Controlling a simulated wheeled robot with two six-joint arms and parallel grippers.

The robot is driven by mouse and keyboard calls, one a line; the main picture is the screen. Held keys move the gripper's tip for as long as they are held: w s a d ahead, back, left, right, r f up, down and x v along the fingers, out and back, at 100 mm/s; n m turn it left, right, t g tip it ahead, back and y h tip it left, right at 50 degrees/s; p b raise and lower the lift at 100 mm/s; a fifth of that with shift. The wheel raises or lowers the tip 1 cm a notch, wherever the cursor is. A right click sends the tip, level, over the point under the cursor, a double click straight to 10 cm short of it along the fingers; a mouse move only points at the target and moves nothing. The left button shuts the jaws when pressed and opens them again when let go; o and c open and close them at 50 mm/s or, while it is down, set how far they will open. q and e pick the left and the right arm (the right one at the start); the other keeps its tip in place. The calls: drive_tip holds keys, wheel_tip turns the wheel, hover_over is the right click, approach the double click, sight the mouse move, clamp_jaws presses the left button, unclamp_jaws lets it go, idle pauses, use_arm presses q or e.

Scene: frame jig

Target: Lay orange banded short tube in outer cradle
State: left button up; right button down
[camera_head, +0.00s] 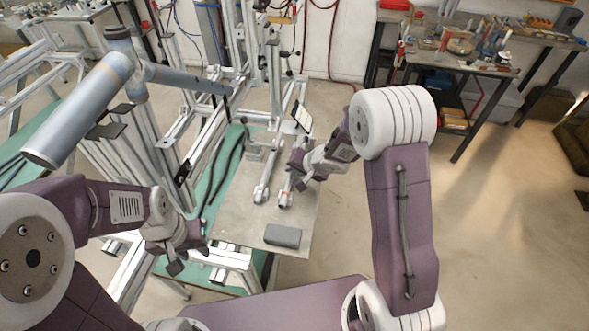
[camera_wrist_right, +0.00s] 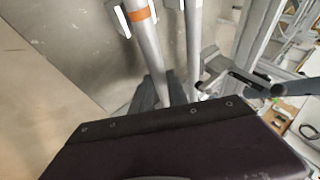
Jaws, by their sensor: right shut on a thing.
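The orange banded short tube (camera_wrist_right: 147,40) is a pale grey tube with an orange band near its far end. My right gripper (camera_wrist_right: 165,92) is shut on it, one dark finger on each side. In the head view the right gripper (camera_head: 299,176) is over the right part of the grey plate, and the tube's banded end (camera_head: 285,197) points toward me. White cradle prongs (camera_wrist_right: 121,20) show beside the banded end; whether the tube rests fully in them I cannot tell. A second tube (camera_head: 264,181) lies parallel, just left. My left gripper (camera_head: 188,258) appears open and empty.
A grey block (camera_head: 283,235) sits at the near edge of the grey plate (camera_head: 232,215). Aluminium frame posts (camera_head: 247,70) stand behind and left. Dark rods lie on the green mat (camera_head: 224,165). The floor right of the plate is clear.

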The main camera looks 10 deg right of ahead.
drive_tip(key=c, duration=1.2)
unclamp_jaws()
drive_tip(key=p+v, duration=0.4)
drive_tip(key=v, duration=0.5)
